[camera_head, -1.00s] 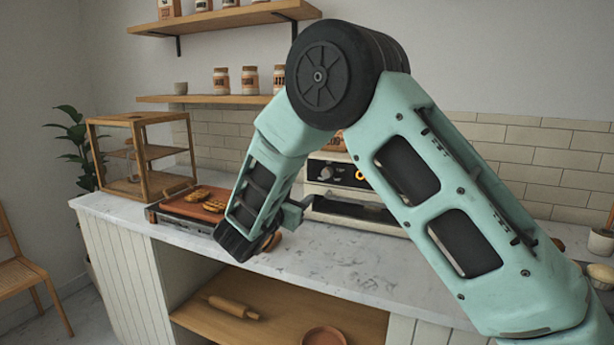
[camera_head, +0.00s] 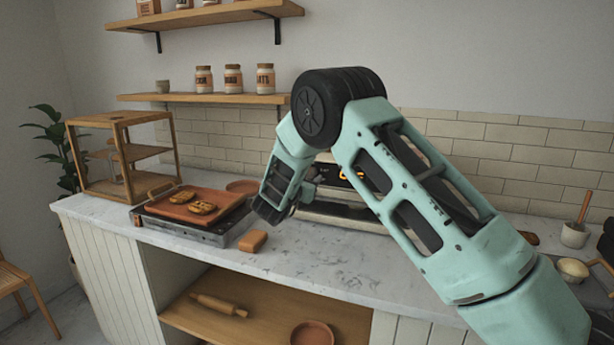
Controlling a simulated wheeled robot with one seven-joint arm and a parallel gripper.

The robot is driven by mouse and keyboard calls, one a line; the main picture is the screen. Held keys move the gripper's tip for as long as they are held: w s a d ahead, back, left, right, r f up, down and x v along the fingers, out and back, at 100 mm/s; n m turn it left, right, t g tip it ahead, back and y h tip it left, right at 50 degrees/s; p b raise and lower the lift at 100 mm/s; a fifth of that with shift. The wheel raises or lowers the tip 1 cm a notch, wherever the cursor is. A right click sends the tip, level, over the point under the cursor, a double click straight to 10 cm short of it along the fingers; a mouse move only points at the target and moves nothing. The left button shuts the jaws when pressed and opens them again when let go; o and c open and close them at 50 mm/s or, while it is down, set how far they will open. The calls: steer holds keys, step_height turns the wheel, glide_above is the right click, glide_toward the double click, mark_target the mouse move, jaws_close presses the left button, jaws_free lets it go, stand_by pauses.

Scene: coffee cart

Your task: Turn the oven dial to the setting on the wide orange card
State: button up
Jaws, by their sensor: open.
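The oven (camera_head: 345,212) stands on the counter against the tiled wall, largely behind my arm. Part of its dark front panel and a lit orange display (camera_head: 350,173) show between my arm links. I cannot make out the dial; my arm covers that side of the panel. My gripper (camera_head: 306,190) is at the lower end of the arm, in front of the oven's left side. It is open; its fingertips are mostly hidden, so I cannot tell whether they touch anything. I cannot make out the wide orange card.
A griddle (camera_head: 190,233) with an orange-brown board (camera_head: 225,198) holding food stands left of the oven. A small orange-brown block (camera_head: 253,241) lies in front. A wooden display case (camera_head: 105,190) stands further left. The front of the marble counter (camera_head: 345,262) is mostly clear.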

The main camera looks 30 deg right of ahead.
steer(key=shift+d, duration=0.1)
steer(key=c, duration=1)
steer(key=shift+o, duration=0.2)
steer(key=shift+f+m+b, duration=0.1)
steer(key=shift+m+b, duration=0.2)
steer(key=shift+b, duration=0.1)
